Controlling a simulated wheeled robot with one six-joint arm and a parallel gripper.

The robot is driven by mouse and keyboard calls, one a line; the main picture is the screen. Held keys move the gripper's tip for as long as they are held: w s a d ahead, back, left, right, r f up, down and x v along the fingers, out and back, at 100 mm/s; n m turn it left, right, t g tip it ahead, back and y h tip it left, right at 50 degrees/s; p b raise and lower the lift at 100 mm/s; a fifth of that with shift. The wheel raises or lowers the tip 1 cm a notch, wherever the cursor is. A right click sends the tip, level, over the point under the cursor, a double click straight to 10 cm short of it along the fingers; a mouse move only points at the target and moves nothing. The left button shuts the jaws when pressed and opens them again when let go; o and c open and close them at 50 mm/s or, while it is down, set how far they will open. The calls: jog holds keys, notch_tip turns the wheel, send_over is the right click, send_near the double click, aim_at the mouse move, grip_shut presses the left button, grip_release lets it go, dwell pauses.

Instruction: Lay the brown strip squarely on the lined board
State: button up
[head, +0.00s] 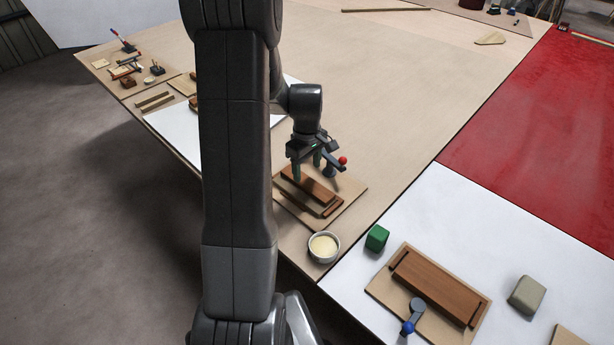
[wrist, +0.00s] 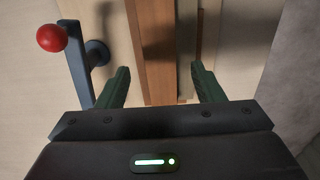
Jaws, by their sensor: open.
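A brown strip (head: 309,185) lies on a light wooden board (head: 345,200) on the bench, below my gripper (head: 310,168). In the wrist view the strip (wrist: 152,40) runs lengthwise between the tips of my open gripper (wrist: 161,70). The fingers stand either side of it, with a gap at the left; whether the right one touches is unclear. Another brown strip with dark ends (head: 438,283) lies on a second light board (head: 388,290) at the lower right. No lines are clear on either board, so I cannot tell which is the lined one.
A red-knobbed clamp (head: 342,161) stands beside my gripper; its knob (wrist: 51,38) is close left in the wrist view. A blue-knobbed clamp (head: 415,312) stands at the second board. A bowl (head: 323,246), green block (head: 377,238) and grey block (head: 526,294) stand nearby.

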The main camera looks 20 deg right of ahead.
aim_at(307, 182)
notch_tip(307, 182, up, 7)
dwell(0.3)
